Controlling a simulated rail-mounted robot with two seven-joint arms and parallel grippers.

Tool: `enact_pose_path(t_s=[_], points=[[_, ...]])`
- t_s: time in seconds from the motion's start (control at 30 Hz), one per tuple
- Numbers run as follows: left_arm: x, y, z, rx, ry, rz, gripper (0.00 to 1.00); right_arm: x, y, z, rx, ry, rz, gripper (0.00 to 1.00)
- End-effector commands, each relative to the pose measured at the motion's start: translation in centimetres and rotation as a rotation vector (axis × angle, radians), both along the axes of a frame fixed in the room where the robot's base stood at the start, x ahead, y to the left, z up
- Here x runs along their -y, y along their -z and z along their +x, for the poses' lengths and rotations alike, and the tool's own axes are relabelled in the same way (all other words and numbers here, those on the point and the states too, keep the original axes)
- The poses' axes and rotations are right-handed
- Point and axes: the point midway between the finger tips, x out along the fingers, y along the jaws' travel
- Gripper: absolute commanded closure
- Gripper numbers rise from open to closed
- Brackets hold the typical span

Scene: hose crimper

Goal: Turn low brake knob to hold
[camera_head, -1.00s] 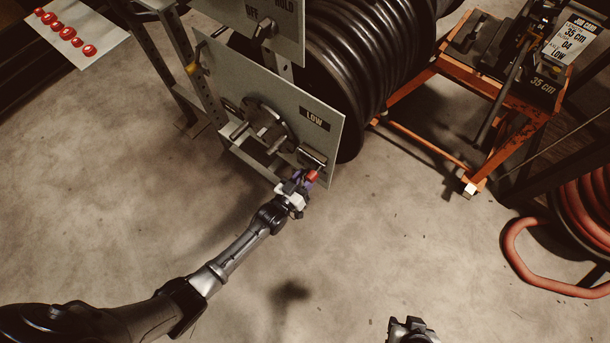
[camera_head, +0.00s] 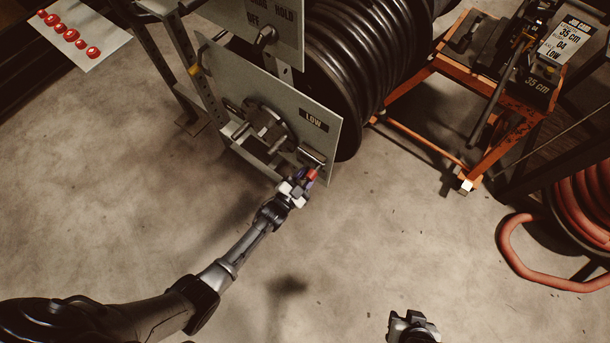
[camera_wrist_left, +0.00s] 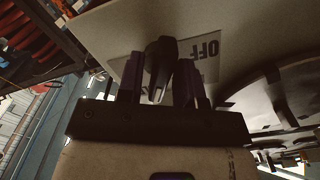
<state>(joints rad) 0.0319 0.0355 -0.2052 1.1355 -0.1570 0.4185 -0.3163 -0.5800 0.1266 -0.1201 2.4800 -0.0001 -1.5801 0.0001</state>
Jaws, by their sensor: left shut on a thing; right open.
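The grey low panel (camera_head: 225,75) carries a black LOW sign (camera_head: 313,119). My left gripper (camera_head: 304,178) is at its lower right corner, by a pale plate (camera_head: 312,156); a red part shows at its tip. In the left wrist view a dark knob (camera_wrist_left: 160,66) stands between my left gripper's two fingers (camera_wrist_left: 157,78), which are shut on it. An OFF label (camera_wrist_left: 207,53) is just right of the knob; any HOLD mark there is hidden. My right gripper (camera_head: 412,326) is open at the bottom edge, away from the panel.
An upper panel (camera_head: 268,15) has its own knob (camera_head: 265,35) and OFF and HOLD marks. A hub with pegs (camera_head: 266,125) sits on the low panel. A black hose reel (camera_head: 365,60) is behind. An orange cart (camera_head: 470,175) stands right; the floor in front is clear.

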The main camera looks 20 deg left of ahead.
Motion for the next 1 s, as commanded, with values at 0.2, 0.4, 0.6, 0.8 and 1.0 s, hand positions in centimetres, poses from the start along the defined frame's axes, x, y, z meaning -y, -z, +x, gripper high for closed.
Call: enact_pose_path(t_s=[0.2, 0.4, 0.6, 0.8, 1.0], points=[[-0.02, 0.04, -0.02, 0.008, 0.000, 0.032, 0.90, -0.08, -0.07, 0.01, 0.000, 0.002, 0.003, 0.57], [0.00, 0.04, -0.01, 0.010, 0.000, 0.039, 0.90, -0.22, -0.08, 0.01, 0.000, 0.005, 0.008, 0.57], [-0.01, 0.04, -0.02, 0.010, 0.000, 0.039, 0.90, -0.30, -0.08, 0.01, -0.001, 0.007, 0.011, 0.57], [-0.01, 0.03, -0.01, 0.009, 0.000, 0.038, 0.58, -0.30, -0.08, 0.00, -0.001, 0.006, 0.010, 0.57], [-0.09, 0.00, -0.33, 0.008, -0.001, 0.037, 0.58, -0.26, -0.27, 0.00, 0.000, 0.005, 0.009, 0.57]])
